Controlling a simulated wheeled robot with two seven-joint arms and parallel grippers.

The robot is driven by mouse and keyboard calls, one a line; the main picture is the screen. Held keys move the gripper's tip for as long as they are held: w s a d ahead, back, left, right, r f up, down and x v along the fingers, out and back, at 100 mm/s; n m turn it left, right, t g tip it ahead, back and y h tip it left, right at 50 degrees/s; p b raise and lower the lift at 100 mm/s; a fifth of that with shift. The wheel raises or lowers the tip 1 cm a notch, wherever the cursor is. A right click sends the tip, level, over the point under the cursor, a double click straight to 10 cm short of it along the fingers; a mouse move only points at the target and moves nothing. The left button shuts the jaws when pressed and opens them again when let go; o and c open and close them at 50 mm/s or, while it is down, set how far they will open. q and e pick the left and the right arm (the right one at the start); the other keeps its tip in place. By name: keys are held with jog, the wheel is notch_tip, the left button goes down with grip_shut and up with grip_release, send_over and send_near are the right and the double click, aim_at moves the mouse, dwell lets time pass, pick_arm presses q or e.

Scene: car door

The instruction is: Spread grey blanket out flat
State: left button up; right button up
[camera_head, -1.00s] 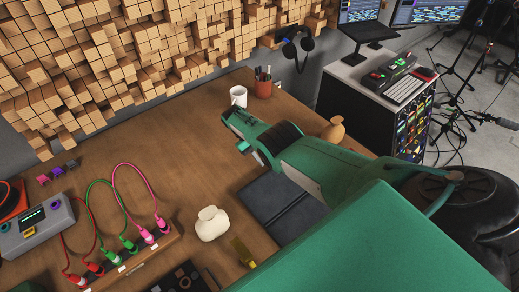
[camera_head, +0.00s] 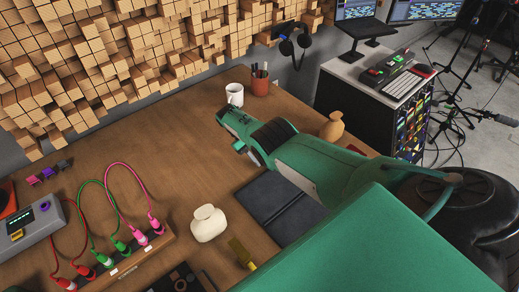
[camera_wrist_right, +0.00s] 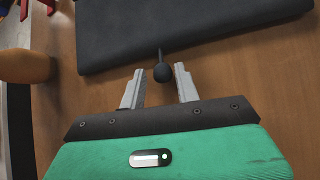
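A flat dark grey folded piece (camera_head: 268,203), which looks like the grey blanket, lies on the wooden table beneath my right arm. My arm covers part of it. In the right wrist view a dark flat edge (camera_wrist_right: 180,35), apparently the same piece, lies beyond the fingertips. My right gripper (camera_wrist_right: 159,82) is open, with two grey fingers apart. A small black ball with a thin stem (camera_wrist_right: 162,72) shows between them, by the dark piece's edge; I cannot tell whether anything touches. The fingertips are not clear in the head view. My left gripper is not in view.
A white mug (camera_head: 235,95), a pen cup (camera_head: 260,82) and a tan vase (camera_head: 332,127) stand near the back. The table's middle left is clear.

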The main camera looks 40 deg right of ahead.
jog(key=shift+o, duration=1)
jog(key=b+v, duration=0.4)
jog(key=v, duration=0.2)
jog(key=shift+w+a, duration=0.15)
jog(key=shift+w, duration=0.05)
jog(key=shift+w+a+r, duration=0.1)
jog(key=shift+w+r, duration=0.2)
jog(key=shift+r, duration=0.25)
jog(key=shift+s+f, duration=0.1)
